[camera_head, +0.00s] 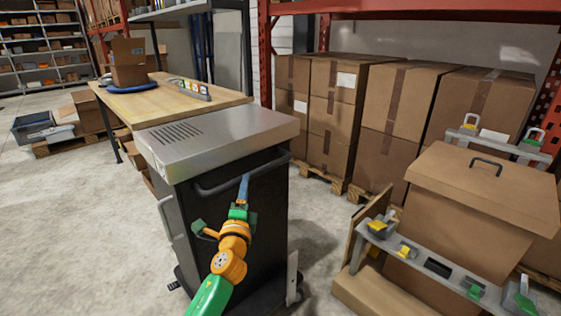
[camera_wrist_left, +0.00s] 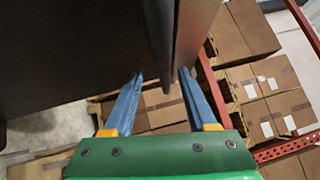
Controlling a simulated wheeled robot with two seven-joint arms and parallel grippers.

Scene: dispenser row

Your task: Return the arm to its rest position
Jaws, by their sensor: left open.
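My left gripper (camera_head: 244,187) is in front of the dark cart (camera_head: 265,215), close to its dark handle bar (camera_head: 240,172). Its green and orange arm comes up from the bottom of the head view. In the left wrist view the two blue fingers of my left gripper (camera_wrist_left: 161,80) stand apart with nothing held between them. The dark cart (camera_wrist_left: 70,50) fills the upper left there, its edge close to the fingertips. I cannot tell whether they touch. My right gripper is not in view.
A wooden table (camera_head: 165,103) stands behind the cart. Stacked cartons (camera_head: 390,105) stand on pallets at the back. On the right are a large lidded box (camera_head: 450,205) and a grey rail (camera_head: 425,262) with small yellow and green items. Bare floor lies left of the cart.

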